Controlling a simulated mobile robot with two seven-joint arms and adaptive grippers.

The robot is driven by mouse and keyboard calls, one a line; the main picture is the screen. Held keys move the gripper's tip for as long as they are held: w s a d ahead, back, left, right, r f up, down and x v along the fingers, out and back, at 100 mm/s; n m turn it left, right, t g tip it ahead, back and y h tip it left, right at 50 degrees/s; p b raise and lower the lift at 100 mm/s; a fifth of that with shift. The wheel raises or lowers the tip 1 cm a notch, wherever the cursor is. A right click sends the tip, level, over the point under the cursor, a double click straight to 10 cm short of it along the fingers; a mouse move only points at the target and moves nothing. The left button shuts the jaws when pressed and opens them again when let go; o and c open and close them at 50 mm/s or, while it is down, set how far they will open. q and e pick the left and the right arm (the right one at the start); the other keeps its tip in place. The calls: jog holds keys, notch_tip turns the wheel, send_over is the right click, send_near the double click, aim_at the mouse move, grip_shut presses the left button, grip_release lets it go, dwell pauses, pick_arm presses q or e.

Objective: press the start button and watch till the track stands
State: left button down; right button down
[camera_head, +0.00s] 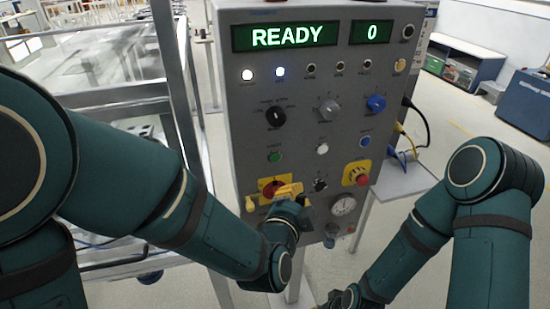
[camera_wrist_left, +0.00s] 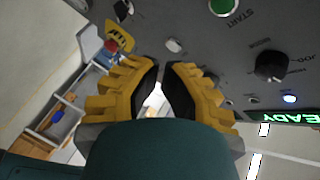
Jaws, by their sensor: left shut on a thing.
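The grey control panel (camera_head: 300,110) stands in front of me. Its display (camera_head: 285,36) reads READY and the counter (camera_head: 371,32) reads 0. The green start button (camera_head: 274,156) is on the left of the button row and is uncovered. It also shows in the left wrist view (camera_wrist_left: 222,6), above and right of the fingertips. My left gripper (camera_head: 278,192), with yellow fingers, is at the panel's lower left, below the button, overlapping the red switch (camera_head: 270,185). Its fingers are close together; what they hold cannot be made out. My right gripper (camera_head: 345,298) is partly visible at the bottom edge.
A metal frame with clear panels (camera_head: 110,75) stands left of the control panel; I cannot make out the track in it. A red emergency stop (camera_head: 361,180) sits at lower right, above a gauge (camera_head: 343,206). A white and a blue lamp (camera_head: 280,72) are lit.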

aim_at(275, 157)
pick_arm(q)
jog(key=shift+w+a+b, duration=0.1)
jog(key=shift+w+a, duration=0.35)
jog(key=shift+w, duration=0.9)
jog(key=shift+w+a+b, duration=0.15)
jog(key=shift+w+a, duration=0.3)
jog(key=shift+w, duration=0.95)
jog(key=shift+w+a+b, duration=0.1)
jog(key=shift+w+a, duration=0.35)
jog(key=shift+w, duration=0.9)
jog(key=shift+w, duration=0.15)
jog(key=shift+w+a, duration=0.15)
jog(key=shift+w, duration=0.15)
